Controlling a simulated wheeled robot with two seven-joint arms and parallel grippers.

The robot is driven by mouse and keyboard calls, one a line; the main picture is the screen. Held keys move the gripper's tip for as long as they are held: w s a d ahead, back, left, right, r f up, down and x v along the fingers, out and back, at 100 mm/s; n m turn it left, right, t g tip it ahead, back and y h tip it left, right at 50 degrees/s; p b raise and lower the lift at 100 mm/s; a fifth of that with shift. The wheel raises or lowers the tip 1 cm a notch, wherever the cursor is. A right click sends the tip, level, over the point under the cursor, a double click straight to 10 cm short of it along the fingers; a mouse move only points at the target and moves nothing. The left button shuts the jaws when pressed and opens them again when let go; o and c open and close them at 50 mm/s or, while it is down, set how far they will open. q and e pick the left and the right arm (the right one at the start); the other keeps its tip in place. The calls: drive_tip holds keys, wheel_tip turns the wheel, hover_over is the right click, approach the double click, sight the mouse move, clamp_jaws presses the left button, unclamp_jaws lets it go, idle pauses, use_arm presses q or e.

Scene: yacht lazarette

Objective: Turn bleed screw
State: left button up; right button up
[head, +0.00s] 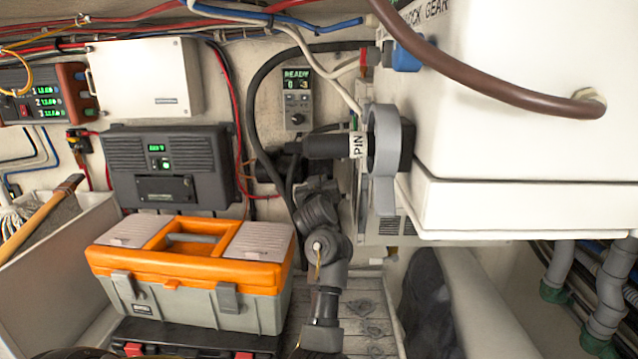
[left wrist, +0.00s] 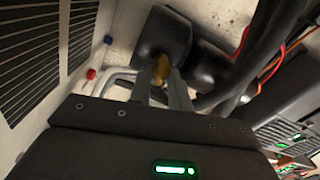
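A brass-coloured screw-like piece (left wrist: 160,68), which I take for the bleed screw, sits by a dark cylindrical housing (left wrist: 165,35) in the left wrist view. The two fingers of my left gripper (left wrist: 161,76) reach up to it, one on each side. I cannot tell whether they touch or squeeze it. In the head view my left arm rises up the middle, and its gripper is hard to make out among dark parts below a black cylinder (head: 322,147) tagged PIN. The screw cannot be made out there. My right gripper is not in view.
An orange-and-grey toolbox (head: 190,270) stands left of my arm. A large white housing (head: 520,110) with a grey ring (head: 386,150) crowds the right. Dark hoses run close behind the arm. A small panel (head: 297,98) reading READY hangs above.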

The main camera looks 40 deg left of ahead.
use_arm(q)
drive_tip(key=shift+m, duration=1.5)
clamp_jaws()
drive_tip(key=shift+d, duration=0.1)
drive_tip(key=o, duration=0.9)
unclamp_jaws()
drive_tip(key=shift+w, duration=0.1)
drive_tip(key=shift+c, duration=0.2)
drive_tip(key=b+v, duration=0.1)
drive_tip(key=v, duration=1)
drive_tip(key=shift+b, duration=0.3)
